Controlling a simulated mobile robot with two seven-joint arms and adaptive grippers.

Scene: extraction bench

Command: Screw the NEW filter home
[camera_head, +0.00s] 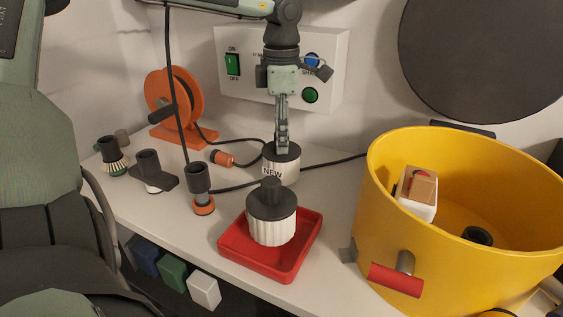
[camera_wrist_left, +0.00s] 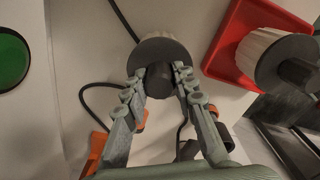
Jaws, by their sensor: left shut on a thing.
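The NEW filter (camera_head: 281,172) is a white ribbed cylinder with a dark cap, standing upright on the bench, its label facing forward. My left gripper (camera_head: 281,146) comes down from above and is shut on the knob of its cap. In the left wrist view the fingertips (camera_wrist_left: 160,82) sit on both sides of the dark knob of the filter (camera_wrist_left: 162,50). A second, similar filter (camera_head: 271,222) stands upright in a red tray (camera_head: 268,262) in front; it also shows in the left wrist view (camera_wrist_left: 275,55). My right gripper is not in view.
A large open yellow drum (camera_head: 385,215) stands at right, with a white box (camera_head: 417,205) and a dark ring (camera_head: 478,236) inside. Dark nozzles (camera_head: 197,180) stand at left. An orange cable reel (camera_head: 174,100) and a control box (camera_head: 325,70) are behind. Cables cross the bench.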

